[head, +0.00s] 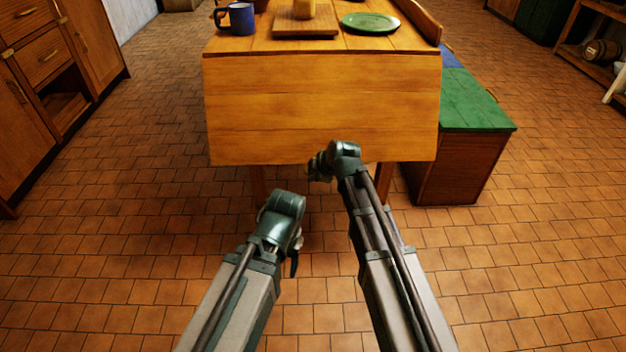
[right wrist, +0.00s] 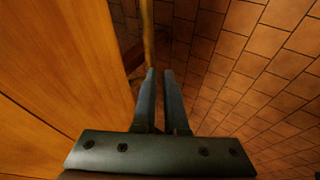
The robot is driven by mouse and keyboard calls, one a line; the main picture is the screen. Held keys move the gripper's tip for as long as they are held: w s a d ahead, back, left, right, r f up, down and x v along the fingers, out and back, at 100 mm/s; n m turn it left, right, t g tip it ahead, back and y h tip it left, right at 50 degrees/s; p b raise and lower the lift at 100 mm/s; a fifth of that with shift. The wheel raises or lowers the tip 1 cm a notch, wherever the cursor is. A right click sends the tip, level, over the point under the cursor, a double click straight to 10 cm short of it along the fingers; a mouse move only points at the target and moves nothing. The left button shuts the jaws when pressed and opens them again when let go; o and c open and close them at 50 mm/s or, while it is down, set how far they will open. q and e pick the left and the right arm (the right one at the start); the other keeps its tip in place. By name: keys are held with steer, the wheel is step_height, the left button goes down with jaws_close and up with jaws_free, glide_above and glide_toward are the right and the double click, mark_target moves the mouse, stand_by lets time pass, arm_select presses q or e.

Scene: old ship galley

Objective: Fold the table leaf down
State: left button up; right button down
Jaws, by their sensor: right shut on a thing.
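The table leaf (head: 320,108) is a wide board of orange-brown planks. It hangs steeply down from the near edge of the table top (head: 350,43). It fills the left side of the right wrist view (right wrist: 60,75). My left gripper (head: 293,262) is lower and to the left, apart from the leaf. Its fingers are mostly hidden behind its wrist.
On the table top stand a blue mug (head: 240,18), a wooden board (head: 306,29) and a green plate (head: 370,22). A bench with a green top (head: 470,100) stands at the right. Wooden cabinets (head: 45,55) line the left. The tiled floor around the table is clear.

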arm_select(q)
step_height(320, 180, down, 7)
steer(key=b, duration=0.5)
steer(key=shift+r+b, duration=0.2)
steer(key=shift+b, duration=0.1)
arm_select(e)
steer(key=w+f, duration=0.3)
steer(key=w, duration=0.5)
steer(key=w+f, duration=0.3)
steer(key=w, duration=0.5)
steer(key=shift+w+f, duration=0.3)
steer(key=shift+w, duration=0.05)
